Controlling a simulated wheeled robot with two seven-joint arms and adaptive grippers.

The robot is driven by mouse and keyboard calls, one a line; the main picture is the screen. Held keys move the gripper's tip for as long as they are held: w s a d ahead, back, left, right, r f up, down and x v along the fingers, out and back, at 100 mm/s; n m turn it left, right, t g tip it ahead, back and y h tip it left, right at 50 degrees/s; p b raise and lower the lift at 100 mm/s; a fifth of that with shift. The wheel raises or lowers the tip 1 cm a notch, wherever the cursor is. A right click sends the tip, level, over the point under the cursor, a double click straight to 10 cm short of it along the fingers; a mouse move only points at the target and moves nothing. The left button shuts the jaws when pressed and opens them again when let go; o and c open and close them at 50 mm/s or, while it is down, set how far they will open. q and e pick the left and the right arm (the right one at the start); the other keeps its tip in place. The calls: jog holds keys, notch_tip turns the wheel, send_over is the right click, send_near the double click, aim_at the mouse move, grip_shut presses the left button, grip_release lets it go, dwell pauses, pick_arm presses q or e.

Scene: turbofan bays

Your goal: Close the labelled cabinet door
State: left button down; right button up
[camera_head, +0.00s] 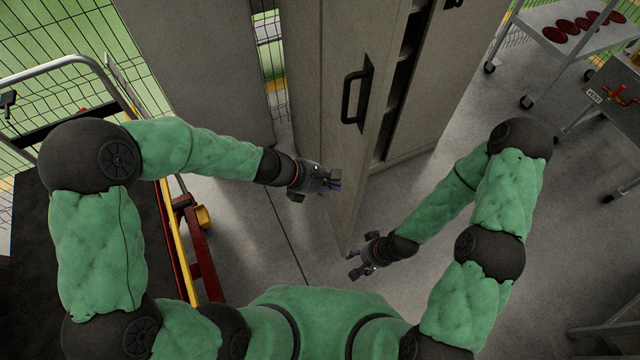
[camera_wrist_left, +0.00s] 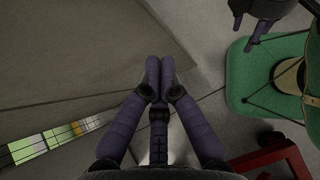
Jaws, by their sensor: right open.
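A tall grey cabinet stands in the middle of the head view. Its door (camera_head: 335,60) with a black bar handle (camera_head: 356,95) stands ajar, and a dark gap with shelves (camera_head: 405,80) shows to its right. No readable label shows on it. My left gripper (camera_head: 330,184) is left of the door's lower part, below the handle. Its fingers meet in the left wrist view (camera_wrist_left: 160,64), with nothing between them. My right gripper (camera_head: 360,264) is open and empty, low near the door's bottom edge. Its fingers also show in the left wrist view (camera_wrist_left: 249,30).
Another grey cabinet (camera_head: 200,60) stands to the left. A cart with a pale rail (camera_head: 70,62) and a red and yellow frame (camera_head: 180,240) is at the left. A trolley (camera_head: 570,35) with red discs and a dark bench (camera_head: 615,95) stand at the right. Floor between is clear.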

aim_at(358, 184)
pick_arm(q)
jog(key=shift+w+d, duration=0.25)
jog(key=shift+d, duration=0.4)
jog(key=shift+w+d, duration=0.2)
jog(key=shift+d, duration=0.4)
jog(key=shift+w+d, duration=0.25)
jog(key=shift+d, duration=0.4)
